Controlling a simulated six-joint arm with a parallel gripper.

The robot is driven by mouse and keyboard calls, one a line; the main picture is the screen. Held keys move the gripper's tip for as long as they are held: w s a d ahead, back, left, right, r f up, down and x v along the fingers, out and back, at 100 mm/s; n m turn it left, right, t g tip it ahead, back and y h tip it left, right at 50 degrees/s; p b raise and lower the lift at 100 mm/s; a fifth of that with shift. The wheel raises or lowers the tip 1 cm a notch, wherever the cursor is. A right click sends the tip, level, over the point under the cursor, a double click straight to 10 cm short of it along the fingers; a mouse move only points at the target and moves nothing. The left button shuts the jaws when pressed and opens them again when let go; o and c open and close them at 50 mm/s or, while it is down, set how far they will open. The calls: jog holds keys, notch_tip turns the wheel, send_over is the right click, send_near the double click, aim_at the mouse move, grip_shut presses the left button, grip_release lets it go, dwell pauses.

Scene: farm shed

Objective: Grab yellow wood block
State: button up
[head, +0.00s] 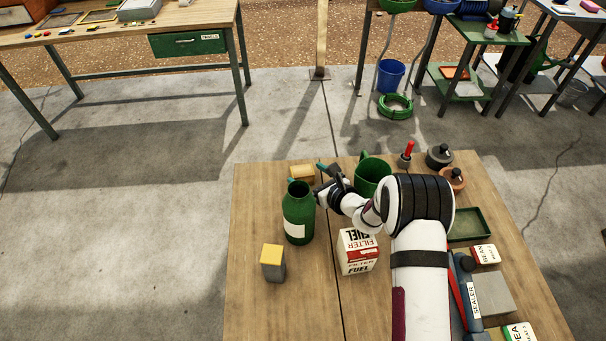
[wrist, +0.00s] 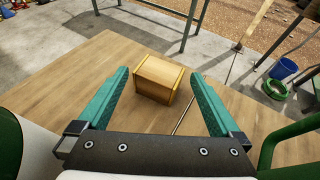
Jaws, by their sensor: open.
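The yellow wood block (head: 301,171) is a light wooden cube near the far edge of the table. In the wrist view the wood block (wrist: 158,78) has yellow edges and sits ahead, between the lines of the two teal fingers. My gripper (head: 307,175) is open and empty, low over the table and pointing at the block. In the wrist view my gripper (wrist: 160,76) has a finger on each side of the block, with visible gaps. Whether the fingertips reach past its near face is hard to tell.
A green bottle (head: 298,215) stands close left of my gripper, and a green mug (head: 373,176) close right. A fuel filter box (head: 358,252) is nearer. A grey block with a yellow top (head: 272,262) stands at the front left. The table's left side (head: 250,220) is clear.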

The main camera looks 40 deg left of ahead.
aim_at(304, 172)
jog(key=x, duration=0.3)
jog(key=shift+a, duration=0.25)
jog(key=shift+w, duration=0.1)
jog(key=c, duration=1.1)
